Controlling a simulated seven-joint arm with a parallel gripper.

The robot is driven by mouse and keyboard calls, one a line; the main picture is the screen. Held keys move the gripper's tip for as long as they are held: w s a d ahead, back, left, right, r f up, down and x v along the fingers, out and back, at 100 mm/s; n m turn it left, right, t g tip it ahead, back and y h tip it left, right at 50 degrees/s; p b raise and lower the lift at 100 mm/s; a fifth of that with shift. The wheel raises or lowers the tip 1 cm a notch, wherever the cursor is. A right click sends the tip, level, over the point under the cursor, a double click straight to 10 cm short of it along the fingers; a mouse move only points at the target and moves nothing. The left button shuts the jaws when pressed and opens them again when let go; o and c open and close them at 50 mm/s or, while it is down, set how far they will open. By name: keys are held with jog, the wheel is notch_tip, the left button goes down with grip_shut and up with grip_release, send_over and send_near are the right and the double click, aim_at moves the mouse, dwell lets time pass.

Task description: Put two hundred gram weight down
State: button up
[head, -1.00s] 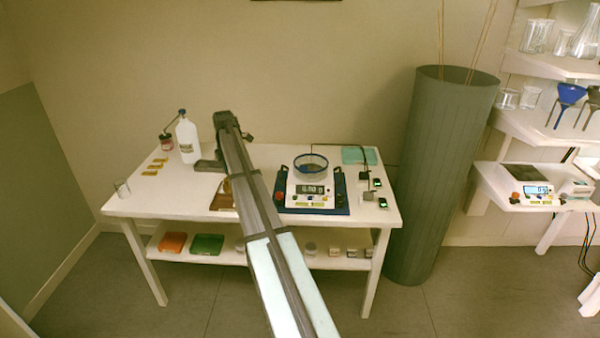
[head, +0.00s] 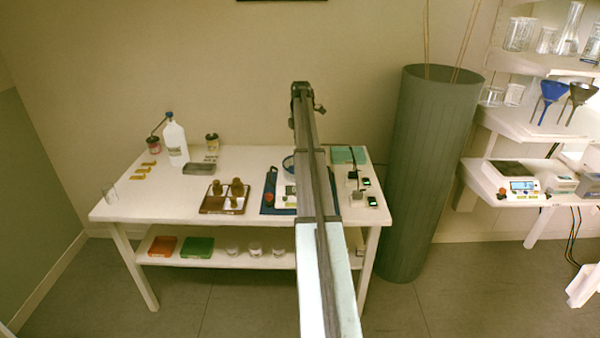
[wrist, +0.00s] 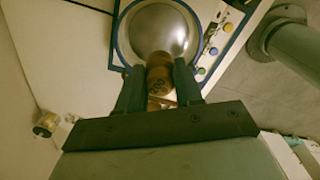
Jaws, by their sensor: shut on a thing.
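The brass two hundred gram weight (wrist: 159,84) is between my gripper's two dark fingers (wrist: 158,74) in the wrist view. My gripper is shut on it. A round metal dish (wrist: 158,30) with a blue rim lies just beyond the weight in that view, on the balance. In the head view my arm hides most of the balance (head: 283,196) on its blue mat (head: 268,190). My gripper and the held weight cannot be made out there. Whether the weight touches the dish cannot be told.
A brown tray (head: 213,211) with several brass weights stands left of the balance. A white bottle (head: 175,142), jars and a grey block (head: 199,168) are at the back left. A tall grey bin (head: 425,180) stands right of the table. The table's front left is mostly clear.

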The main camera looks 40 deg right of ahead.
jog(key=shift+w+d+r+n, duration=0.1)
jog(key=shift+w+n, duration=0.15)
jog(key=shift+n, duration=0.45)
jog(key=shift+s+n, duration=0.1)
jog(key=shift+n, duration=0.5)
jog(key=shift+f+n, duration=0.25)
jog(key=shift+n, duration=0.05)
jog(key=shift+f, duration=4.8)
jog(key=shift+f, duration=0.15)
jog(key=o, duration=0.9)
jog(key=shift+o, duration=0.2)
notch_tip(320, 180, up, 12)
jog(key=shift+r, duration=0.15)
